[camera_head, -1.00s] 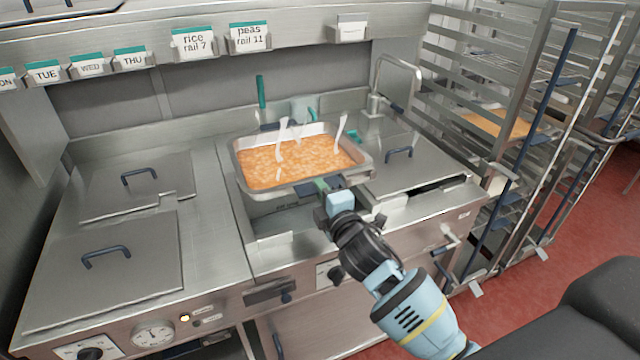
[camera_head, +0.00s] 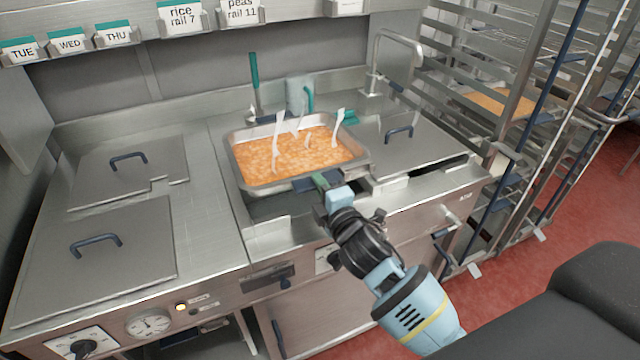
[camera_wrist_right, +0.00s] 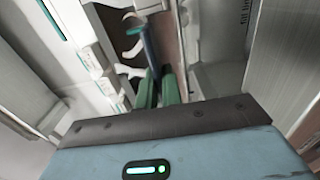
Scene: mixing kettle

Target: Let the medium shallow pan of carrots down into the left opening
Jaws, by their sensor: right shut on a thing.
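The shallow metal pan (camera_head: 268,188) of orange carrots (camera_head: 295,155) is over the open well (camera_head: 275,208) in the counter, between the left lids and the right lid. It looks about level. The dark well shows below its front edge; I cannot tell how far the pan is inside. My right gripper (camera_head: 318,182) is shut on the pan's front edge, at a dark blue grip. In the right wrist view the green fingers (camera_wrist_right: 157,92) close together on a dark blue part. My left gripper is not in view.
Closed lids with blue handles cover the left counter (camera_head: 125,230) and the right side (camera_head: 410,140). A tap (camera_head: 395,40) and green-handled tools (camera_head: 255,80) stand behind the pan. A tray rack (camera_head: 500,60) is at right. White wisps rise over the carrots.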

